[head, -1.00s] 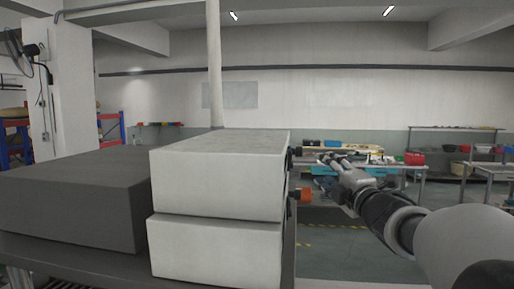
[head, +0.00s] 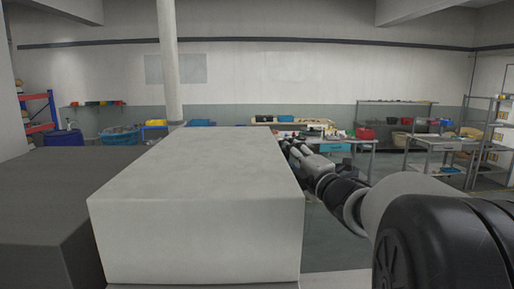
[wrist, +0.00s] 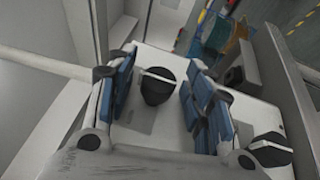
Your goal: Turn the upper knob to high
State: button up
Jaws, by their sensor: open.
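In the wrist view, a round black knob (wrist: 158,88) with a pale pointer line stands on a white panel (wrist: 180,65). My gripper (wrist: 160,62) is open, with its blue-padded fingers on either side of this knob. A gap shows between the knob and each finger, so contact is not visible. A second black knob (wrist: 270,150) with a pale line is at the lower right, outside the fingers. In the head view, my gripper (head: 286,145) is at the right side of the white box (head: 195,240), which hides the knobs. No setting marks are readable.
A dark grey block (head: 50,200) stands left of the white box. Workbenches and shelves (head: 395,115) are farther back, beyond open floor. A pale pole (head: 168,60) rises behind the box.

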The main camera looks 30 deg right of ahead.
jog(key=shift+w, duration=0.15)
jog(key=shift+c, duration=0.2)
jog(key=c, duration=1)
